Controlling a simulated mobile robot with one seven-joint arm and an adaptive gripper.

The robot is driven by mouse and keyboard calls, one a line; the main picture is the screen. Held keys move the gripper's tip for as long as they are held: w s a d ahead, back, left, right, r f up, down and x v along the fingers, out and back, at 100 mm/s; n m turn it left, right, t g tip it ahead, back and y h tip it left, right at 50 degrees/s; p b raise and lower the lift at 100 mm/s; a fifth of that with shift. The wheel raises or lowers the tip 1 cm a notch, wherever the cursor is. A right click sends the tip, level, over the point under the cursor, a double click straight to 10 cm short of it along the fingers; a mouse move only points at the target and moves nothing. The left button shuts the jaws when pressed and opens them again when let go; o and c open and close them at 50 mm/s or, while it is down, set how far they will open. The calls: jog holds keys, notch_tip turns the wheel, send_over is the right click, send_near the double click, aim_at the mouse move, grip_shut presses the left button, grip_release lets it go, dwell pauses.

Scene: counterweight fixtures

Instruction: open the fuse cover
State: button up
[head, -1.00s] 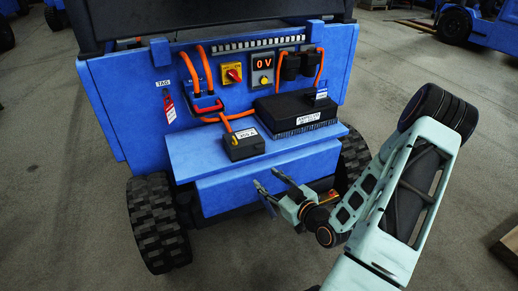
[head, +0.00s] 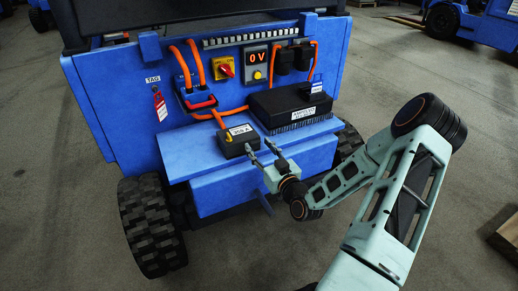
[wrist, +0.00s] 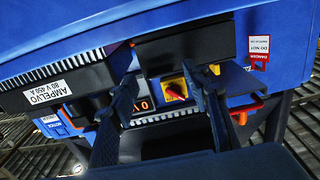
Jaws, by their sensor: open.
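The fuse cover (head: 238,141) is a small black box with a white and yellow label, on the blue ledge. It looks closed. In the wrist view, a dark box that appears to be the cover (wrist: 185,47) lies just beyond the fingertips. My gripper (head: 259,147) is open and empty, at the right front edge of the cover in the head view. Its two dark fingers (wrist: 157,64) also show in the wrist view. I cannot tell whether a finger touches the cover. The cover's near right corner is close to the fingers.
A larger black controller (head: 290,105) with fins sits right of the cover. Orange cables (head: 219,119) run behind it. A red switch (head: 224,68), a display reading 0 V (head: 257,58) and a red tag (head: 160,104) are on the blue panel. The ledge (head: 185,157) left of the cover is clear.

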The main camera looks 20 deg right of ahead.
jog(key=shift+w, duration=0.4)
jog(key=shift+c, duration=0.5)
grip_shut()
